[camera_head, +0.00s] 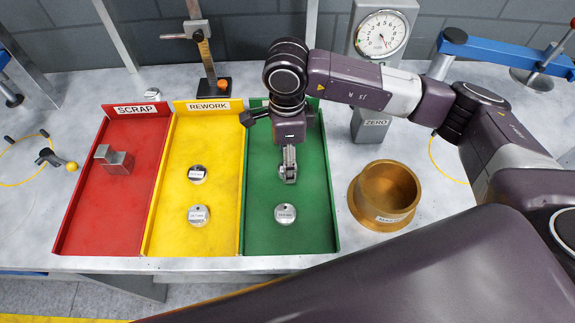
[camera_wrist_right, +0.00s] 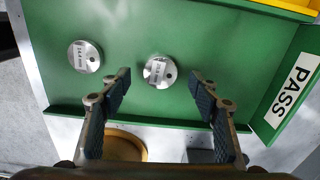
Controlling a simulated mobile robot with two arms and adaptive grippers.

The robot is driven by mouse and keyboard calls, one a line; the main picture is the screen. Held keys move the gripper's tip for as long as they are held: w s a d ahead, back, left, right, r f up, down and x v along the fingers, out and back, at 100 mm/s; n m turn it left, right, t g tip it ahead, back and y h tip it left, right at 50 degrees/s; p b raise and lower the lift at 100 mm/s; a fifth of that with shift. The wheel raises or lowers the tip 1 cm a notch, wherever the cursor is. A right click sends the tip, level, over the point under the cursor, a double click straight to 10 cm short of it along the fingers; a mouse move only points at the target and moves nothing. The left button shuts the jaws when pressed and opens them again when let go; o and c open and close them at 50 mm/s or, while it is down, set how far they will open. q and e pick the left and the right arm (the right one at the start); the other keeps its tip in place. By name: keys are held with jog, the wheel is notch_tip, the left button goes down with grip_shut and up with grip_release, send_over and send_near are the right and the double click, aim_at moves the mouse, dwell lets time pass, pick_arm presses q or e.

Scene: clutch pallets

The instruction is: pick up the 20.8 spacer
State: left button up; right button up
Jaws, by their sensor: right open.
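My right gripper (camera_head: 289,175) is over the green tray (camera_head: 318,230), pointing down. In the right wrist view its two fingers (camera_wrist_right: 158,88) are spread apart and empty. A round metal spacer (camera_wrist_right: 160,71) lies on the green floor in the gap ahead of the fingertips, apart from them; its label is too small to read surely. In the head view the gripper mostly hides it. A second metal spacer (camera_head: 285,214) lies nearer the tray's front edge; it also shows at left in the wrist view (camera_wrist_right: 84,57). Its label is not surely readable. My left gripper is not in view.
The yellow REWORK tray (camera_head: 222,150) holds two round spacers (camera_head: 197,174). The red SCRAP tray (camera_head: 90,215) holds a metal block (camera_head: 118,162). A brass bowl (camera_head: 385,190) stands right of the green tray. A dial gauge (camera_head: 382,35) stands behind it.

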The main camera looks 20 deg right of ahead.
jog(key=shift+d+f+p, duration=0.1)
jog(key=shift+f+p, duration=0.2)
jog(key=shift+f, duration=1.15)
jog(key=shift+c, duration=0.4)
jog(key=c, duration=1.4)
jog(key=shift+r, duration=0.1)
jog(key=shift+c, duration=0.2)
